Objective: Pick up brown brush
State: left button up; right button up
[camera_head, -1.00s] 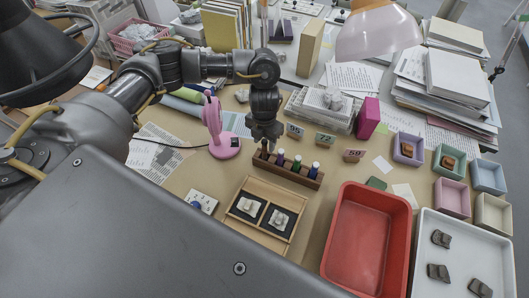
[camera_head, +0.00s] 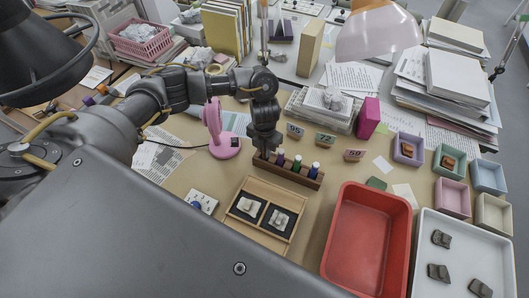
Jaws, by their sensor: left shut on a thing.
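My left gripper (camera_head: 264,152) points down at the left end of a small wooden rack (camera_head: 298,176). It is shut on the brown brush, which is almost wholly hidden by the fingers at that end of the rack. I cannot tell whether the brush is still seated in the rack. My right gripper is not in view.
A pink stand (camera_head: 216,138) is close left of the gripper. A wooden case (camera_head: 264,215) with pale pieces lies in front of the rack. A red tray (camera_head: 368,245) is to the right. Number signs (camera_head: 325,139) stand behind the rack.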

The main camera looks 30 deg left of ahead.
pick_arm(q)
grip_shut()
jog(key=shift+r, duration=0.45)
notch_tip(320, 180, up, 9)
jog(key=shift+r+p, duration=0.1)
jog(key=shift+p, duration=0.2)
jog(key=s+d+r+m, duration=0.3)
jog(key=d+m, duration=0.3)
jog(key=m, duration=0.5)
jog(key=s+d+r+m+b, duration=0.1)
jog(key=s+d+r+m, duration=0.3)
jog(key=m, duration=0.8)
jog(key=s+d+r+m+b, duration=0.1)
jog(key=s+d+r+m, duration=0.2)
jog(key=d+m, duration=0.4)
jog(key=s+m, duration=0.1)
jog(key=m, duration=0.3)
jog(key=shift+d+r, duration=0.3)
jog(key=shift+r, duration=0.1)
